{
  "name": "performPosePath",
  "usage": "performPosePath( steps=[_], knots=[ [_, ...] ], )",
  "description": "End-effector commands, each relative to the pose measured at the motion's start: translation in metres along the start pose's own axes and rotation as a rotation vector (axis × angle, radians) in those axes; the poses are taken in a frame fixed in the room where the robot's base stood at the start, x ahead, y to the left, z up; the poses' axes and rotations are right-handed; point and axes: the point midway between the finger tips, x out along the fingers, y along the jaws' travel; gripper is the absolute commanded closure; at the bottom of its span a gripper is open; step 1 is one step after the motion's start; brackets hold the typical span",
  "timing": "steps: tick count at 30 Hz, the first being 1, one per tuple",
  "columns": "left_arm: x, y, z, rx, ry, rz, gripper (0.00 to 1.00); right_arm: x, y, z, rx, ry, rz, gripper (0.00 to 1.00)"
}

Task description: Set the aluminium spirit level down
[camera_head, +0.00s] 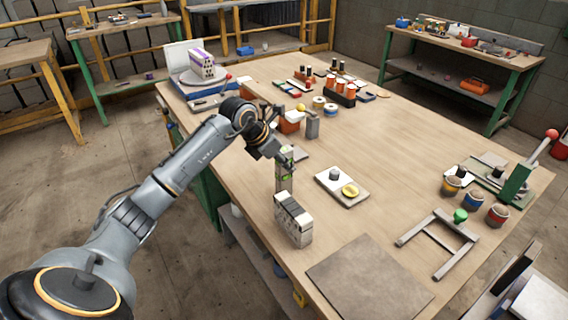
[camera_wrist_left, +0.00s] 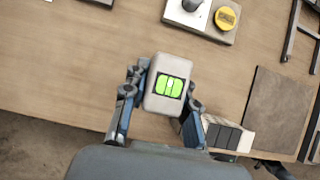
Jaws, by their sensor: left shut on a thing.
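My left gripper (camera_head: 276,152) reaches over the near left part of the wooden table and is shut on the aluminium spirit level (camera_head: 285,178). The level is held upright, with its long side vertical. In the left wrist view the level (camera_wrist_left: 165,103) shows its end with a bright green vial between the two fingers (camera_wrist_left: 160,110). A pale hollow brick (camera_head: 293,222) with dark slots stands just in front of the level; it also shows in the left wrist view (camera_wrist_left: 228,134). I cannot tell whether the level's lower end touches the table. My right gripper is not in view.
A pale plate with a grey knob and a yellow disc (camera_head: 342,187) lies right of the level. A brown-grey square mat (camera_head: 370,278) lies at the near edge. A grey frame with a green knob (camera_head: 441,240) and several tins stand right. Bare wood (camera_head: 400,150) lies between.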

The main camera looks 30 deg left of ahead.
Motion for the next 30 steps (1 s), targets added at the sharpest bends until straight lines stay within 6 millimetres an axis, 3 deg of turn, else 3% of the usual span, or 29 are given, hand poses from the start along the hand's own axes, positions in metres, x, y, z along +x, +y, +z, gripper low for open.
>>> performPosePath(
  steps=[3,4,7,20,30],
  knots=[
    [0.003,0.0,-0.002,0.0,-0.002,0.0,1.0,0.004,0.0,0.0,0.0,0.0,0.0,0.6],
    [0.003,0.0,-0.002,0.0,0.0,0.0,0.68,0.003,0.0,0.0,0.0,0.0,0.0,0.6],
    [0.002,0.0,-0.002,0.0,0.0,-0.001,0.5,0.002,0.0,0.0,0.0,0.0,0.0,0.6],
    [-0.006,0.001,0.001,0.0,-0.002,0.002,0.5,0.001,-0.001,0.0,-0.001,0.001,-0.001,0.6],
    [-0.076,0.001,0.0,0.001,-0.003,0.005,0.5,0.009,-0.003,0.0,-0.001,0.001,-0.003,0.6]
  ],
)
